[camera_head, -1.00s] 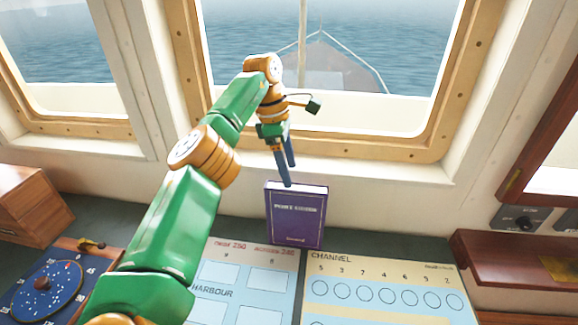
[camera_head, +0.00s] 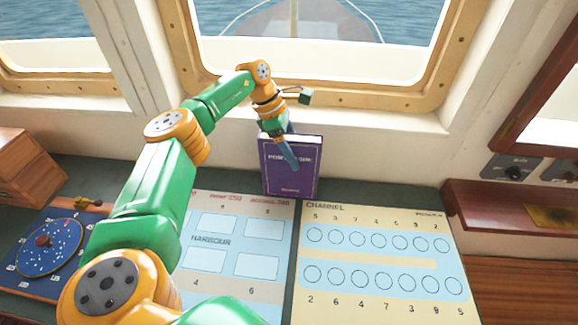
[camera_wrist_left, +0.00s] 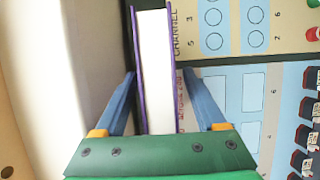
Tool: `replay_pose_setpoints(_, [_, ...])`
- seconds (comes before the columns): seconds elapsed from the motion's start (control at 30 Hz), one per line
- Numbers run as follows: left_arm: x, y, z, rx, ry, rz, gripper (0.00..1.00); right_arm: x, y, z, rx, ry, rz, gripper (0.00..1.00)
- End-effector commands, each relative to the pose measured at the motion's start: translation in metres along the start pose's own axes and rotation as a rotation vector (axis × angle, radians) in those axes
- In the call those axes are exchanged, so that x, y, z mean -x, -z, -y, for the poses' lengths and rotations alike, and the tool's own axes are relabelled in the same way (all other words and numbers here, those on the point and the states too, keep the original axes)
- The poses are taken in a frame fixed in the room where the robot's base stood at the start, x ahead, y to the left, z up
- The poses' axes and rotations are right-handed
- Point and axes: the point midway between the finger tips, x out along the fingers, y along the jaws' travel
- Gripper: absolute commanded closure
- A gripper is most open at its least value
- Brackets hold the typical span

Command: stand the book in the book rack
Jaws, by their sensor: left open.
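The purple book (camera_head: 289,178) stands upright near the wall below the window, its titled cover facing me. In the left wrist view, its white page edge and purple covers (camera_wrist_left: 154,70) show end-on. My left gripper (camera_head: 291,150) is at the book's top, open, with one blue finger in front of the cover. In the left wrist view, the fingers of my left gripper (camera_wrist_left: 160,74) lie on either side of the book, with a gap visible on each side. I cannot clearly identify the book rack. My right gripper is out of view.
Two charts, a harbour one (camera_head: 238,246) and a channel one (camera_head: 372,262), lie on the dark counter in front of the book. A blue dial board (camera_head: 45,250) and a wooden box (camera_head: 25,170) are at left. A reddish wooden ledge (camera_head: 500,205) is at right.

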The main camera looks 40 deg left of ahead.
Motion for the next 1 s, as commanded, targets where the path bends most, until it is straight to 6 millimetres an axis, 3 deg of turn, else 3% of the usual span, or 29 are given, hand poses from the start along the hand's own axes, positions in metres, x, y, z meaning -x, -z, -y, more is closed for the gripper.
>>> replay_pose_setpoints(0.5, [-0.0038, 0.0015, -0.0001, 0.000, 0.000, 0.000, 0.28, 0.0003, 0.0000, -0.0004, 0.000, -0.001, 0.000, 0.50])
replay_pose_setpoints(0.57, [-0.0038, 0.0015, -0.0001, 0.000, 0.000, 0.000, 0.41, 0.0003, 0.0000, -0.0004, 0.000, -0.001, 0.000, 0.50])
replay_pose_setpoints(0.77, [-0.0038, 0.0015, 0.0000, 0.000, 0.000, 0.000, 0.95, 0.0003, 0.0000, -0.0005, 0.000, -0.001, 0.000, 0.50])
replay_pose_setpoints(0.8, [-0.0038, 0.0016, 0.0000, 0.000, 0.000, 0.000, 1.00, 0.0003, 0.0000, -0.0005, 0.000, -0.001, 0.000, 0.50])
replay_pose_setpoints(1.0, [-0.0038, 0.0016, 0.0000, 0.000, 0.000, 0.000, 1.00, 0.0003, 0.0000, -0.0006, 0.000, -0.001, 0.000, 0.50])
